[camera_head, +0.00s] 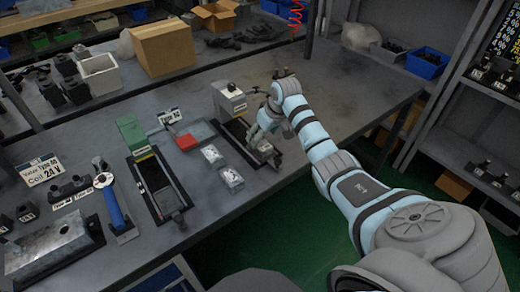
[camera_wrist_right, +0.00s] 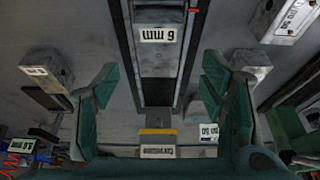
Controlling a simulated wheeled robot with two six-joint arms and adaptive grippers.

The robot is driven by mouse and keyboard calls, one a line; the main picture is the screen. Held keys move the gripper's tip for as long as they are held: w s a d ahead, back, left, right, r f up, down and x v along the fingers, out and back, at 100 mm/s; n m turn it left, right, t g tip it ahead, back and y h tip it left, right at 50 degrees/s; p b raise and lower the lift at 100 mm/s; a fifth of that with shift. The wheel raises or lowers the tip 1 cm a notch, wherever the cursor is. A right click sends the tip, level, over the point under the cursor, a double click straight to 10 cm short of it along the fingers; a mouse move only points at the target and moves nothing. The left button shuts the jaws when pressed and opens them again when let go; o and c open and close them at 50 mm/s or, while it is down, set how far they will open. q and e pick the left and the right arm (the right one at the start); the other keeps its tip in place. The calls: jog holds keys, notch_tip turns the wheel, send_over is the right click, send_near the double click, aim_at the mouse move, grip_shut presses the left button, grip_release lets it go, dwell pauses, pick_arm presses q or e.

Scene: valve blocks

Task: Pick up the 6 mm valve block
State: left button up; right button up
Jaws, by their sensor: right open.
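In the right wrist view, a grey block with a white "6 mm" label (camera_wrist_right: 158,60) lies along a dark channel, its label upside down in the picture. My right gripper (camera_wrist_right: 158,100) is open, with one green finger on each side of the channel's lower end. Nothing is between the fingertips, and I see no contact with the block. In the head view my right gripper (camera_head: 266,140) is low over the dark tray on the bench. The gripper partly covers that tray, and I cannot make out the 6 mm label there. My left gripper is in neither view.
A grey labelled box (camera_head: 230,100) stands at the tray's far end. Small clear boxes (camera_head: 213,156) and a red-and-grey bin (camera_head: 192,137) lie left of the gripper. A green block (camera_head: 132,136) stands further left. Bench to the right (camera_head: 365,85) is clear.

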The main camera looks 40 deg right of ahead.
aim_at(261, 143)
jog(key=x, duration=0.2)
jog(key=b+x, duration=0.1)
jog(key=x, duration=0.1)
jog(key=shift+s+d+f, duration=0.1)
jog(key=shift+f, duration=0.3)
jog(key=shift+r, duration=0.1)
grip_shut()
